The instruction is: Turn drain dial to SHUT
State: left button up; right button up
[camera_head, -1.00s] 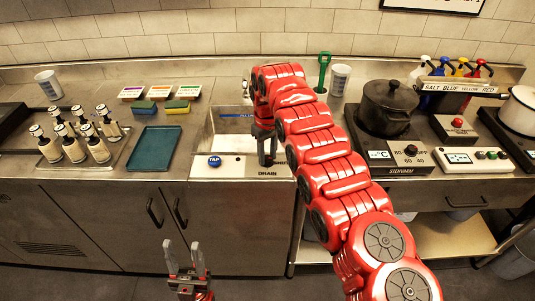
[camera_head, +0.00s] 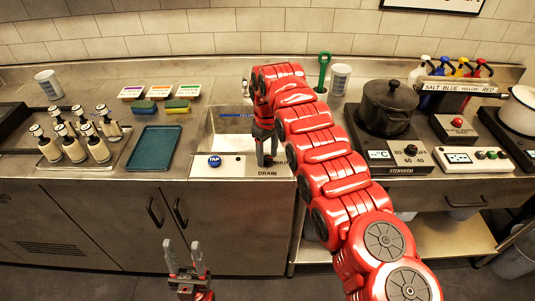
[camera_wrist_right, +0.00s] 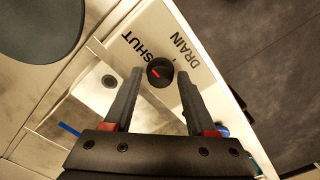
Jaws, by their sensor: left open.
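My right gripper (camera_wrist_right: 160,75) is open, with one finger on each side of the dial and small gaps showing. In the head view my right gripper (camera_head: 266,162) points down at the panel above the DRAIN label (camera_head: 267,173) and hides the dial. My left gripper (camera_head: 186,260) is open and empty, low in front of the cabinet doors.
A blue TAP button (camera_head: 214,161) is left of my right gripper, in front of the sink (camera_head: 228,125). A teal tray (camera_head: 155,147) and several bottles stand further left. A black pot (camera_head: 388,105) on a hotplate is right of my arm.

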aim_at(267, 157)
jog(key=shift+o, duration=0.5)
jog(key=shift+r, duration=0.2)
notch_tip(267, 157, up, 2)
jog(key=shift+a+r, duration=0.1)
jog(key=shift+r, duration=0.1)
notch_tip(267, 157, up, 15)
jog(key=p, duration=1.4)
jog(key=shift+f+p, duration=0.2)
jog(key=shift+p, duration=0.15)
